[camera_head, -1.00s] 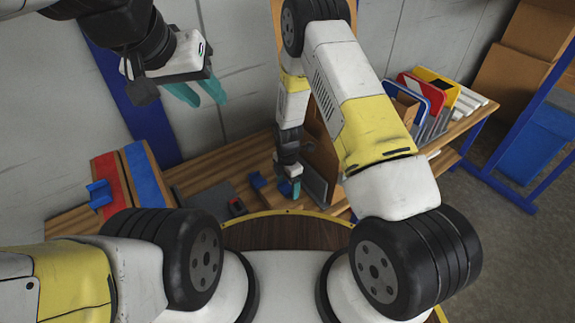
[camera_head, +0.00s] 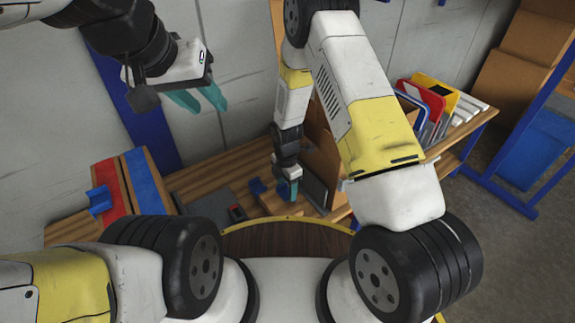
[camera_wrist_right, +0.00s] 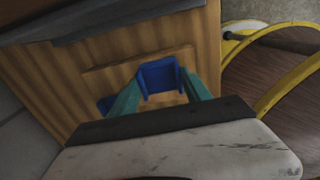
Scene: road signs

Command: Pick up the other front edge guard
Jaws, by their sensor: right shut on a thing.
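My right gripper (camera_head: 292,190) is low over the wooden bench in the head view. In the right wrist view its teal fingers (camera_wrist_right: 162,98) are on either side of a blue edge guard (camera_wrist_right: 158,76) and shut on it. The guard is close above or on the wood; I cannot tell which. My left gripper (camera_head: 200,99) is raised at upper left, open and empty.
A red and blue striped board (camera_head: 140,185) stands at left with a blue piece (camera_head: 98,200) by its edge. A dark panel (camera_head: 314,188) stands right of the right gripper. Several signs (camera_head: 430,98) stand in a rack at right. A round wooden surface (camera_head: 285,238) is in front.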

